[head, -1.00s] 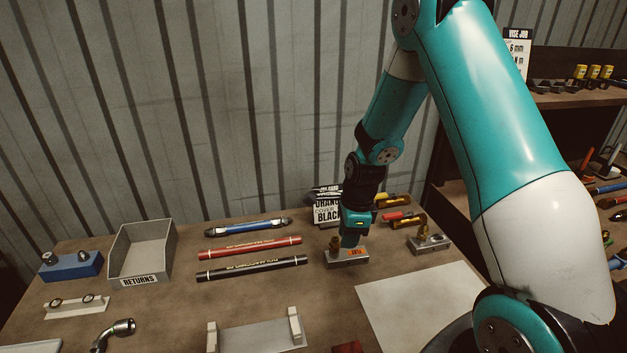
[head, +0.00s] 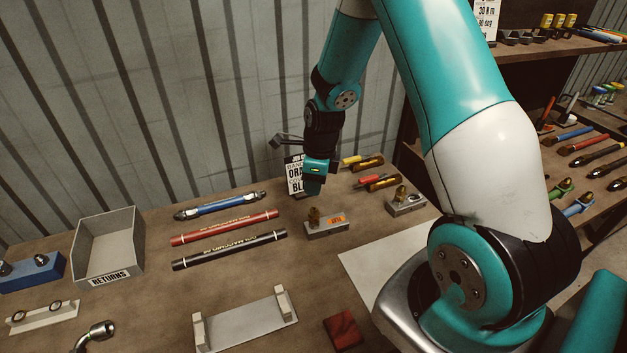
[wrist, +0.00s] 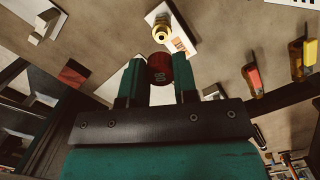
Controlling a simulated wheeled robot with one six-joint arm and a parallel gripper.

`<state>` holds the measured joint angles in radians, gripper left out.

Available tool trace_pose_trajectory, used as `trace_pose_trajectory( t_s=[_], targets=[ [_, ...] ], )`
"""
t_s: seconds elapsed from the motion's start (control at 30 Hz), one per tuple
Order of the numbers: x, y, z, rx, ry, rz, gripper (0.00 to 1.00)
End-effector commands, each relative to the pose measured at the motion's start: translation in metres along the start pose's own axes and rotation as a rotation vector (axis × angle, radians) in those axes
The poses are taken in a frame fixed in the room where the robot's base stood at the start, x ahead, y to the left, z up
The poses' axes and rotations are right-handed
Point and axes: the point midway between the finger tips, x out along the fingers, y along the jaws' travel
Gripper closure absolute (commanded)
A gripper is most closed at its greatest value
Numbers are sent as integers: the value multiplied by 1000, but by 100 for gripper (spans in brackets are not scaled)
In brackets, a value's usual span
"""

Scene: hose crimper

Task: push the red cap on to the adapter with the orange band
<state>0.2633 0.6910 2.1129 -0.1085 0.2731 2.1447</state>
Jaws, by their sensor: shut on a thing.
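In the wrist view, my gripper (wrist: 160,65) is shut on a round dark red cap (wrist: 160,70) with pale marks. In the head view, my gripper (head: 311,188) points down over the back of the bench; the cap cannot be made out there. A brass adapter (head: 314,215) stands upright in a grey block (head: 327,231) with an orange label, just in front of my gripper and apart from it. The adapter also shows beyond the cap in the wrist view (wrist: 162,27). Its band is too small to tell.
A second grey block (head: 405,208) with a brass fitting stands to the right. Red and yellow-handled pieces (head: 378,182) lie behind it. A sign (head: 295,176) stands close behind my gripper. Hoses (head: 228,250) lie left. A dark red block (head: 342,331) lies at the front.

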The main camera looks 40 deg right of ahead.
Motion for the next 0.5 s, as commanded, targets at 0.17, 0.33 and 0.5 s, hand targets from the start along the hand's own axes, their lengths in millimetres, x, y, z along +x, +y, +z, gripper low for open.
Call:
trace_pose_trajectory(
  t_s=[0.17, 0.33, 0.5],
  targets=[
    [20, 0, -3, 0, 1, 1, 94],
    [37, 0, -5, 0, 0, 0, 94],
    [48, 0, -6, 0, 0, 0, 94]
  ],
)
